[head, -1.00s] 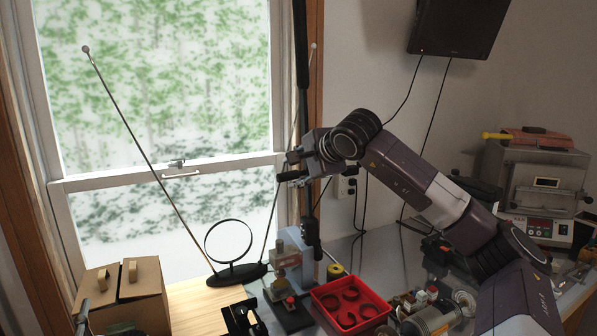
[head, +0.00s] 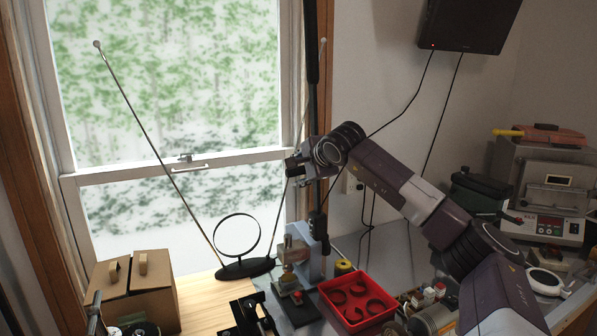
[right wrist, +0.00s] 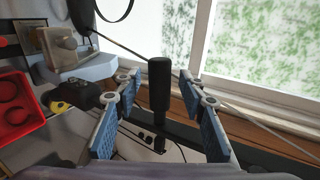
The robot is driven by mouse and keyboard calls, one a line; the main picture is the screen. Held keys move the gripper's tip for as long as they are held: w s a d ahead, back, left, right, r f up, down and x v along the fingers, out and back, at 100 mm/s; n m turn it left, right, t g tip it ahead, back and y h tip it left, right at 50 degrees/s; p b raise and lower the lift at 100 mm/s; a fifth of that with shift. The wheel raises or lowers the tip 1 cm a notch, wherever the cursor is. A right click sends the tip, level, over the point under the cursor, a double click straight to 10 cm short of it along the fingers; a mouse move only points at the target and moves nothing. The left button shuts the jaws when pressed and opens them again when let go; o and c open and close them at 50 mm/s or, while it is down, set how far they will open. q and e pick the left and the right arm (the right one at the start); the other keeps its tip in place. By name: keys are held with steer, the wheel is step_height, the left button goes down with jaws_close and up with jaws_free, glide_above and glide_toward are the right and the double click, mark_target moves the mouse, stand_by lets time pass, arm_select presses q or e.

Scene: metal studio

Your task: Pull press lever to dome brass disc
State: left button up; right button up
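The press (head: 309,255) is grey-blue and stands on the bench by the window. Its long black lever (head: 312,45) points almost straight up. In the right wrist view, a black cylindrical handle (right wrist: 160,85) on a thin rod shows between the spread blue fingers. My right gripper (head: 296,168) is at the lever's height and overlaps its rod in the head view. The right wrist view shows the gripper (right wrist: 160,105) open, with gaps on both sides of the handle. I cannot make out the brass disc. My left gripper is not in view.
A red tray (head: 333,316) with ring-shaped recesses and a yellow-topped piece (head: 344,266) stand right of the press. A loop antenna (head: 245,268) and a cardboard box (head: 137,300) stand left. A boxy machine (head: 545,190) fills the back right.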

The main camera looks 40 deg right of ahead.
jaws_close()
steer(key=shift+f, duration=0.1)
steer(key=shift+s+a+f+b, duration=0.15)
steer(key=shift+s+b, duration=0.1)
steer(key=shift+b, duration=0.15)
steer(key=s+b, duration=0.1)
steer(key=s+a, duration=0.1)
steer(key=s, duration=0.1)
steer(key=shift+s+b, duration=0.2)
steer(key=shift+b, duration=0.2)
